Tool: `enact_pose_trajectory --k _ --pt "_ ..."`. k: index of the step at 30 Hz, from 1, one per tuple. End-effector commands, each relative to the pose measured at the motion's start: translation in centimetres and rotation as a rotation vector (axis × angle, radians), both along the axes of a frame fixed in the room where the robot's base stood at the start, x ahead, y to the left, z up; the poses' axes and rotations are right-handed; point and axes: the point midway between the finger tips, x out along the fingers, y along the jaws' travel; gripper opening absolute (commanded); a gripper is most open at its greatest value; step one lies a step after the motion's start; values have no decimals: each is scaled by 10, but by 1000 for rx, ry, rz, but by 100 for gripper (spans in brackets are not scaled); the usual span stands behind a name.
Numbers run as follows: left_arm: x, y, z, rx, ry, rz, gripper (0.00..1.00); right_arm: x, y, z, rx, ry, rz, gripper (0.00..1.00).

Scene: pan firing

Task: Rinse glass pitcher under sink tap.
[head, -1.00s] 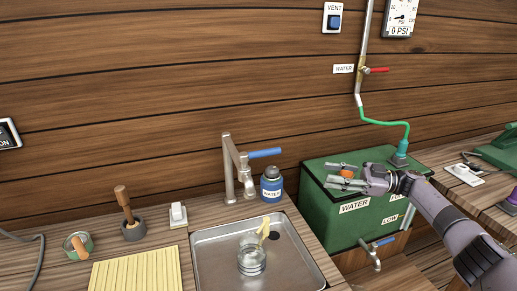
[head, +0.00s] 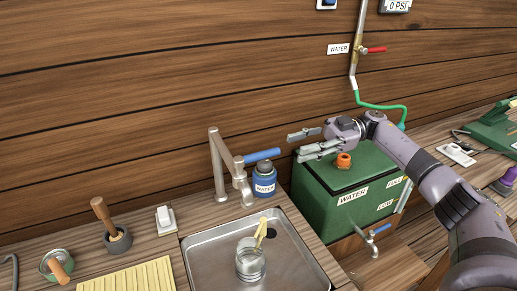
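The clear glass pitcher (head: 250,264) stands in the metal sink basin (head: 205,270). A pale yellow piece (head: 262,231) sticks up at its rim; I cannot tell whether it is part of the pitcher. The tap (head: 220,165) stands behind the basin, with a blue lever (head: 262,156). Its spout end is behind and left of the pitcher, not over it. My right gripper (head: 306,144) is open and empty, with its fingers apart pointing left. It is right of the tap lever and above the green tank. My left gripper is not in view.
The green water tank (head: 345,195) with an orange cap (head: 343,160) stands right of the sink. A blue bottle (head: 264,180) is beside the tap. A switch (head: 165,218), mortar (head: 117,238) and yellow ribbed mat (head: 130,276) lie left.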

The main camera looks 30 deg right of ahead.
Motion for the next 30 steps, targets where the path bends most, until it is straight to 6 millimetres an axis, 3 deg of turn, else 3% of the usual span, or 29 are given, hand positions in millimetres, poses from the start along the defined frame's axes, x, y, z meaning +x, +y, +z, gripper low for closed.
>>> enact_pose_trajectory --k 9,15,21,30 --pt "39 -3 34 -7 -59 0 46 3 70 4 3 1 3 36" --pt "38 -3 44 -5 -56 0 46 5 101 2 2 0 1 36" --pt "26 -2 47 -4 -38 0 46 7 113 0 0 -1 -1 36" --pt "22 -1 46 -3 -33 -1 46 7 114 0 0 -1 -1 34"
